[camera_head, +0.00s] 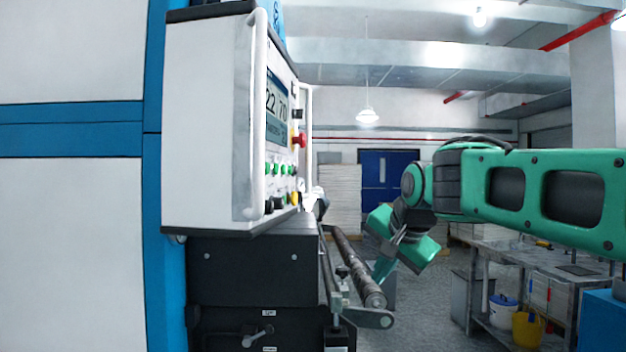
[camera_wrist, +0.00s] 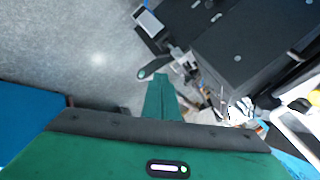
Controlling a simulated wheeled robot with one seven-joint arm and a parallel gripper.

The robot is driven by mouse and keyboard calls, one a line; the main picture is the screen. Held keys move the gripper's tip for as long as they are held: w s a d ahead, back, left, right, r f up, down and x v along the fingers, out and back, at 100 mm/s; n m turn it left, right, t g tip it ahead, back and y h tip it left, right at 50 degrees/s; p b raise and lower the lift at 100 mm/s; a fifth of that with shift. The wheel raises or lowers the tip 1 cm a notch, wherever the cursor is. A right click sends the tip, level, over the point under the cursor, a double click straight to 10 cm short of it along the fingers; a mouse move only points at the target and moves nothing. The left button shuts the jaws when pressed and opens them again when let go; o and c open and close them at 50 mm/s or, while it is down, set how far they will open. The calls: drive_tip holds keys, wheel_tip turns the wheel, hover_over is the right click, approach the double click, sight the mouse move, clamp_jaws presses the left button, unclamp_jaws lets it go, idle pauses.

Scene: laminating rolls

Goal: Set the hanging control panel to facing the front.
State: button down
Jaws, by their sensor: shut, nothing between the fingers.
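The hanging control panel (camera_head: 210,120) is a white box at the upper left of the head view. Its face, with a screen, a red button and several green buttons, is turned to the right and seen at a steep slant. A white handle bar (camera_head: 258,120) runs down its near edge. Part of what looks like the panel (camera_wrist: 296,128) shows at the right edge of the wrist view. My gripper (camera_head: 382,272) is right of and below the panel, apart from it, pointing down. In the wrist view its green fingers (camera_wrist: 161,82) are together and empty.
Below the panel is a black machine body (camera_head: 255,270) with a metal roller (camera_head: 358,265) reaching out on its right. A grey workbench (camera_head: 540,262) with buckets stands at the right. Grey floor is clear between them.

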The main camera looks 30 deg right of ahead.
drive_tip(key=w+a+r+m+t, duration=0.2)
drive_tip(key=w+r, duration=0.1)
drive_tip(key=r, duration=0.5)
drive_tip(key=w+a+r+m+t, duration=0.1)
drive_tip(key=w+a+r+t, duration=0.1)
drive_tip(key=r, duration=0.6)
drive_tip(key=w+a+r+m+t, duration=0.2)
drive_tip(key=w+r, duration=0.1)
drive_tip(key=r, duration=0.5)
drive_tip(key=r+x, duration=0.1)
drive_tip(key=x, duration=1.2)
drive_tip(key=shift+w+r, duration=0.2)
drive_tip(key=shift+w, duration=0.4)
drive_tip(key=shift+a, duration=0.15)
